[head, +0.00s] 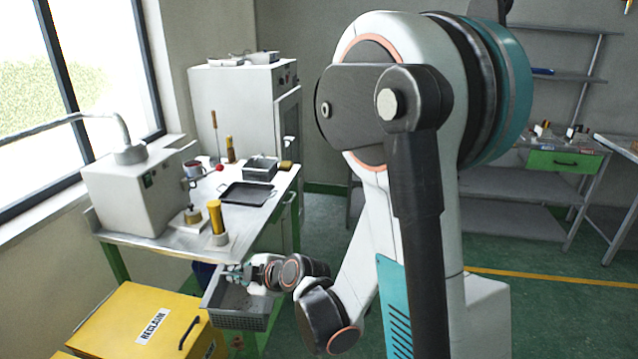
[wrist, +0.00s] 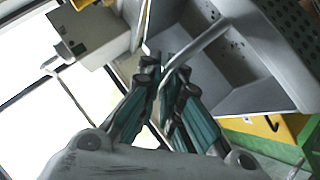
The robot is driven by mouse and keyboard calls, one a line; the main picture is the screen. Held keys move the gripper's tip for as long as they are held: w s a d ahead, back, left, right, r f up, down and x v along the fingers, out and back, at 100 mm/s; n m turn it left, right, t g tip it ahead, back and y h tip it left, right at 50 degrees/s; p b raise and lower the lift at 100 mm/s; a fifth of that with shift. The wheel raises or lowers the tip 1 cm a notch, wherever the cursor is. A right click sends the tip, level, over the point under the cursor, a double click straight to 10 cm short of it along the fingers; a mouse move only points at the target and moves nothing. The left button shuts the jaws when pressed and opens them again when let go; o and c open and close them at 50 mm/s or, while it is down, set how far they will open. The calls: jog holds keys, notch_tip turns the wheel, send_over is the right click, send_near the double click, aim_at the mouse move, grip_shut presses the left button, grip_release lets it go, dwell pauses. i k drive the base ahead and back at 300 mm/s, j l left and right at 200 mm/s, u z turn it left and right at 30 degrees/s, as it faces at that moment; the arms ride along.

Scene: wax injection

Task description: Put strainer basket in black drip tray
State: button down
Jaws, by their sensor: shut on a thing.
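The strainer basket (head: 245,322) is a grey perforated box in front of the table's near edge, beside the yellow bin. My gripper (head: 238,272) is shut on its handle. In the wrist view, the fingertips (wrist: 165,78) close around the curved handle, and the basket (wrist: 258,100) hangs tilted in the picture at the upper right. The black drip tray (head: 262,186) lies flat on the table, its visible floor empty, behind the yellow-handled tool.
The metal table (head: 180,244) also holds a white machine (head: 138,190), a yellow-handled tool (head: 215,222), and a grey metal container (head: 262,167) behind the drip tray. A yellow RECLAIM bin (head: 140,315) stands at the lower left. Green floor is open to the right of the table.

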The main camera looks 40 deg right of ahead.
aim_at(249, 197)
jog(key=i+l+z, duration=0.1)
jog(key=i+z, duration=0.15)
jog(key=i, duration=0.35)
jog(key=i+z, duration=0.3)
jog(key=i, duration=0.35)
jog(key=i+j+z, duration=0.25)
jog(key=i, duration=0.35)
